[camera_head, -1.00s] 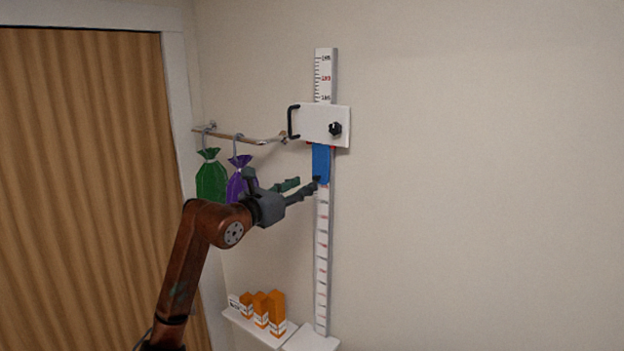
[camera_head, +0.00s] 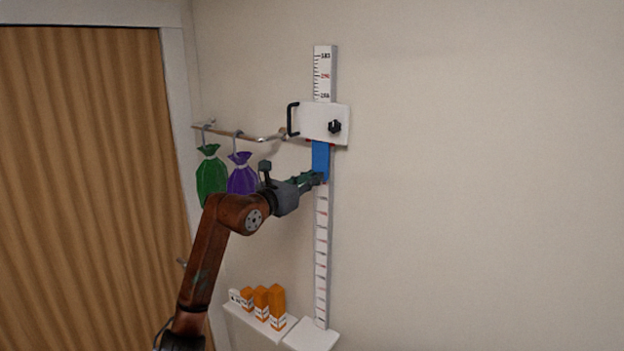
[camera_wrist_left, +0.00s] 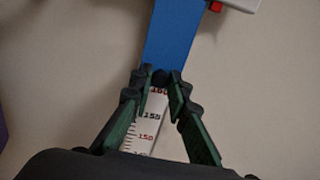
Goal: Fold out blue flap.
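The blue flap (camera_head: 320,159) hangs flat along the front of the white measuring post (camera_head: 321,240), just below a white head plate (camera_head: 312,124). In the left wrist view the flap (camera_wrist_left: 171,38) rises from the fingertips. My left gripper (camera_head: 317,178) is at the flap's lower end. In the left wrist view its two fingers (camera_wrist_left: 160,78) stand on either side of a small dark round part at that end, with a narrow gap between them. Whether they press on it is unclear. My right gripper is not in view.
A black handle (camera_head: 293,120) and a black knob (camera_head: 334,126) are on the head plate. A green bag (camera_head: 211,175) and a purple bag (camera_head: 241,175) hang from a rail at left. Orange boxes (camera_head: 277,306) stand on a low shelf. The wall at right is clear.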

